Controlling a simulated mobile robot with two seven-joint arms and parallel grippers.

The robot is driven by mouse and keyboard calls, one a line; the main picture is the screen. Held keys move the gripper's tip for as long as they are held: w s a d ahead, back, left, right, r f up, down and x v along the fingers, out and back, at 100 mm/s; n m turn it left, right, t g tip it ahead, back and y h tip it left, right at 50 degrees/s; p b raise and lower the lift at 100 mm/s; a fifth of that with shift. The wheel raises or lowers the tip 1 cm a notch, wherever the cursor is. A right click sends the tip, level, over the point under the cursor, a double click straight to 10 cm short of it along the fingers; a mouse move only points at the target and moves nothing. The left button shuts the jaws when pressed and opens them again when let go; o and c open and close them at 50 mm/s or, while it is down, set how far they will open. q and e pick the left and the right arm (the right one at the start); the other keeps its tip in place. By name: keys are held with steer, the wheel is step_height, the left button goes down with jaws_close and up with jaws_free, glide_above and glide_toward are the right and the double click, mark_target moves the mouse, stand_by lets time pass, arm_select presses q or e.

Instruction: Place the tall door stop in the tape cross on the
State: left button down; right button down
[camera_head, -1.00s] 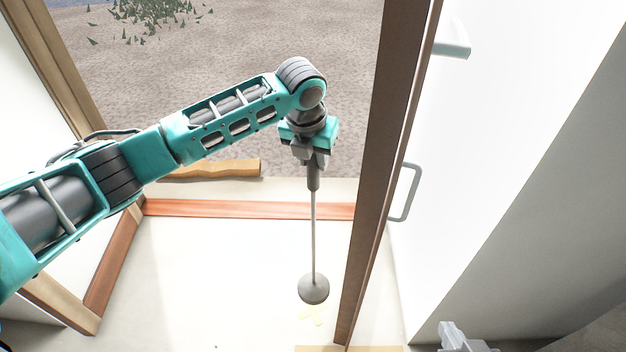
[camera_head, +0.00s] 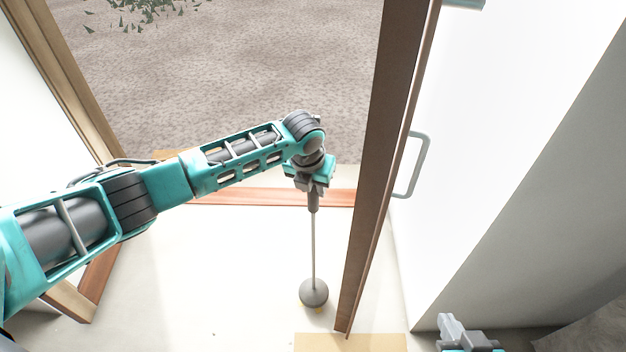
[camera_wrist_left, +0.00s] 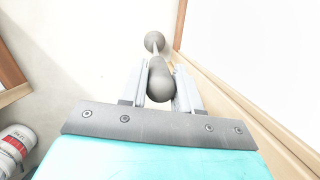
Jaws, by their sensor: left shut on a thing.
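My left gripper (camera_head: 312,190) is shut on the dark grip at the top of the tall door stop (camera_head: 314,250). The door stop hangs upright, a thin grey rod with a round grey base. In the left wrist view, its rounded top (camera_wrist_left: 160,85) sits between the fingers and its base (camera_wrist_left: 154,41) shows beyond. The base covers most of the yellow tape cross (camera_head: 311,310); only small yellow bits show around it. I cannot tell whether the base touches the floor. My right gripper (camera_head: 449,328) is at the lower right, apart from the door stop; its finger opening is unclear.
An open door with a brown edge (camera_head: 385,140) and a grey handle (camera_head: 420,165) stands just right of the door stop. A reddish threshold (camera_head: 250,197) lies behind. A tan mat (camera_head: 385,343) is at the front. A red-and-white object (camera_wrist_left: 15,145) shows in the wrist view.

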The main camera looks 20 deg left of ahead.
mark_target(313, 197)
arm_select(q)
steer(key=x, duration=0.1)
steer(key=b+x, duration=0.1)
steer(key=x, duration=0.1)
steer(key=shift+s+f, duration=0.15)
steer(key=shift+s, duration=0.15)
steer(key=shift+f, duration=0.15)
steer(key=c, duration=1.1)
jaws_free()
steer(key=shift+s+f, duration=0.2)
steer(key=o, duration=0.3)
